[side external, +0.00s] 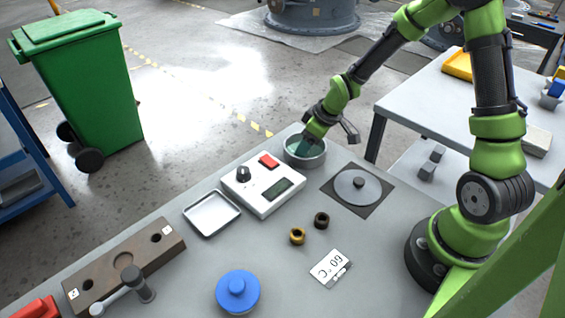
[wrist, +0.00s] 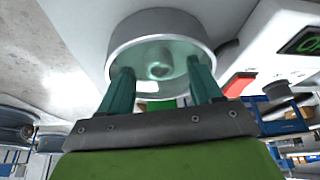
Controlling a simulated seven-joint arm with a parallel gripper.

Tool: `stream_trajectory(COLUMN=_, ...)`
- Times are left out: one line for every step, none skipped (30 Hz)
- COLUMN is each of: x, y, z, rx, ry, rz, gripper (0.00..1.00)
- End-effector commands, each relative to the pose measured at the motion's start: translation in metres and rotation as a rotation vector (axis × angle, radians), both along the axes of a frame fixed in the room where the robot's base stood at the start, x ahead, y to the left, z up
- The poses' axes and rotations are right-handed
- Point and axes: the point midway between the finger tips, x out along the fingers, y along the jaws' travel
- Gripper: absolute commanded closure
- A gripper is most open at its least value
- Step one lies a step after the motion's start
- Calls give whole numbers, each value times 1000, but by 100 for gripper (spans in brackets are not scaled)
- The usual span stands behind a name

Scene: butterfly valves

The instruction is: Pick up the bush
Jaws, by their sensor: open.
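A round grey metal pot (side external: 305,152) with a pale green inside stands at the far edge of the table. My gripper (side external: 308,141) points down into it, open. In the wrist view, the two teal fingers of my gripper (wrist: 160,75) are spread apart at the pot's mouth (wrist: 158,28). A small round, green-tinted thing, possibly a bush (wrist: 159,69), lies inside the pot, between the fingers and apart from them. In the side view the fingers and wall hide it. A brass ring (side external: 298,236) and a dark ring (side external: 321,220) lie on the table nearer the camera.
A white control box (side external: 263,186) with a red button stands beside the pot. A square tray (side external: 212,213), a grey disc on a dark plate (side external: 357,188), a blue knobbed lid (side external: 238,291) and a brown block (side external: 124,268) sit around. A "60 °C" card (side external: 330,268) lies flat.

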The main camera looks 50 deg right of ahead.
Motion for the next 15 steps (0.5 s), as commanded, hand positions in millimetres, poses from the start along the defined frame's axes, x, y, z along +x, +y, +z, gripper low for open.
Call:
stream_trajectory(x=1, y=1, z=-4, rx=1, ry=1, rz=2, gripper=36)
stream_trajectory(x=2, y=1, z=-6, rx=1, ry=1, rz=2, gripper=36)
stream_trajectory(x=3, y=1, z=-7, rx=0, ry=0, rz=1, gripper=36)
stream_trajectory(x=3, y=1, z=-7, rx=0, ry=-1, rz=1, gripper=36)
stream_trajectory(x=3, y=1, z=-7, rx=-1, ry=-1, rz=1, gripper=36)
stream_trajectory(x=3, y=1, z=-7, rx=-1, ry=-1, rz=1, gripper=36)
stream_trajectory(x=3, y=1, z=-7, rx=-1, ry=-1, rz=1, gripper=36)
stream_trajectory(x=3, y=1, z=-7, rx=-1, ry=-1, rz=1, gripper=36)
stream_trajectory(x=3, y=1, z=-7, rx=-1, ry=-1, rz=0, gripper=36)
stream_trajectory(x=3, y=1, z=-7, rx=-1, ry=-1, rz=0, gripper=39)
stream_trajectory(x=3, y=1, z=-7, rx=-1, ry=-1, rz=0, gripper=43)
stream_trajectory(x=3, y=1, z=-6, rx=-1, ry=-1, rz=0, gripper=50)
stream_trajectory(x=3, y=1, z=-7, rx=-1, ry=-1, rz=0, gripper=54)
stream_trajectory(x=3, y=1, z=-7, rx=-1, ry=-1, rz=0, gripper=59)
stream_trajectory(x=3, y=1, z=-7, rx=-1, ry=-1, rz=0, gripper=65)
